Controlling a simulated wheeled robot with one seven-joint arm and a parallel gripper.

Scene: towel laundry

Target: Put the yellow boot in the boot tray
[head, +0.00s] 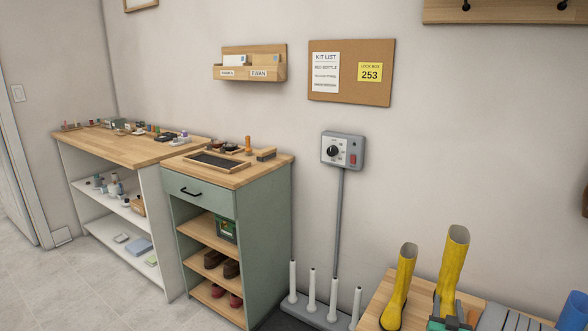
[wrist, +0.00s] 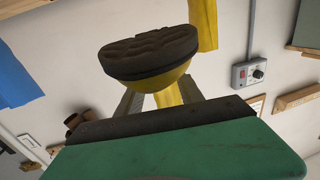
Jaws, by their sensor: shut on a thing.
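Two tall yellow boots stand out at the lower right of the head view, by a wooden bench. The right yellow boot (head: 453,265) is at my gripper (head: 446,318), its lower part partly hidden. In the wrist view, which looks upside down, my gripper (wrist: 160,100) has its grey fingers on either side of the yellow boot (wrist: 168,95), shut on it. The boot's dark sole (wrist: 148,52) shows close to the camera. The left yellow boot (head: 399,287) stands beside it, apart from my gripper. I cannot tell for certain which thing is the boot tray.
A grey base with several white posts (head: 312,292) stands left of the bench (head: 373,290). A dark flat surface (head: 271,319) lies beside it, cut off below. A green cabinet (head: 268,215) holds shoes. A blue thing (head: 574,310) is at the right edge.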

